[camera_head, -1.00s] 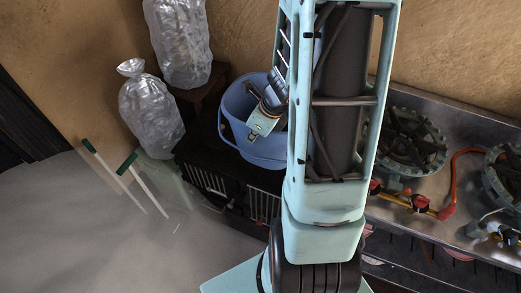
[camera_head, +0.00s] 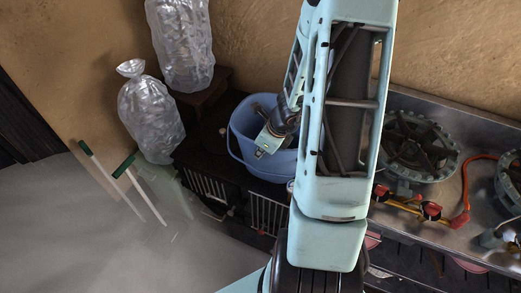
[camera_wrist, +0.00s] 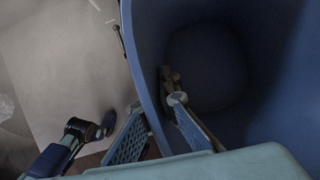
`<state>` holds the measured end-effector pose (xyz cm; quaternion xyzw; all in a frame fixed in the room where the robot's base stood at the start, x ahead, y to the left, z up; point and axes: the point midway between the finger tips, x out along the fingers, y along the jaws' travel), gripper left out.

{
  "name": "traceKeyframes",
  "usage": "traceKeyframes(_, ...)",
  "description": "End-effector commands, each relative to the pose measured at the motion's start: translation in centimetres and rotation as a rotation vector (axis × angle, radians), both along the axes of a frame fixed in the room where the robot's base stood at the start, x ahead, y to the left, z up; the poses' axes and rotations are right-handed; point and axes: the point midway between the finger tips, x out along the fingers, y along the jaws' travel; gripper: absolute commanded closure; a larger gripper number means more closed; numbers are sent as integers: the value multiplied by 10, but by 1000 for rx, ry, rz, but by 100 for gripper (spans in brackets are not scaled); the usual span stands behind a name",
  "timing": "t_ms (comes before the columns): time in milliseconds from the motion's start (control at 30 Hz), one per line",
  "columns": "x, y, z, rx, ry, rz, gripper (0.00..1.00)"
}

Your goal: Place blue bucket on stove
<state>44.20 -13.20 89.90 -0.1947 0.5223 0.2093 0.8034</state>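The blue bucket (camera_head: 272,166) is in the middle of the head view, over the dark cabinet left of the stove. Whether its base touches the cabinet is not clear. My gripper (camera_wrist: 158,112) straddles the bucket's wall in the wrist view, one finger outside and one inside, both close against it. In the head view my gripper (camera_head: 264,148) is at the bucket, partly hidden. The bucket (camera_wrist: 290,90) looks empty inside, though dark. The metal stove (camera_head: 470,135) stands at the right with a large round burner (camera_head: 418,146); my arm hides its left part.
Two clear plastic bags (camera_head: 150,115) (camera_head: 181,45) stand behind and left of the bucket. The dark cabinet (camera_head: 203,160) has wire grilles. Green-tipped white sticks (camera_head: 140,190) are at the left. An orange hose (camera_head: 466,190) and red knobs line the stove front.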

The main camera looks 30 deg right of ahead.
Motion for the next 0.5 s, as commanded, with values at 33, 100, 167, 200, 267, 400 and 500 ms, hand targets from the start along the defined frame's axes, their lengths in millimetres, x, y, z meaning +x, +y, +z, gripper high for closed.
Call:
traceKeyframes(33, 3, -4, 2, 0, 0, -1, 100)
traceKeyframes(100, 6, -8, 2, -1, -1, -2, 100)
traceKeyframes(167, 6, -9, -3, 0, 1, -2, 100)
traceKeyframes(200, 6, -8, -8, 1, 0, -2, 100)
traceKeyframes(267, 6, -8, -11, -1, -1, 0, 100)
traceKeyframes(400, 6, -9, -12, -2, -1, -1, 100)
traceKeyframes(500, 6, -9, -12, -2, -1, 0, 100)
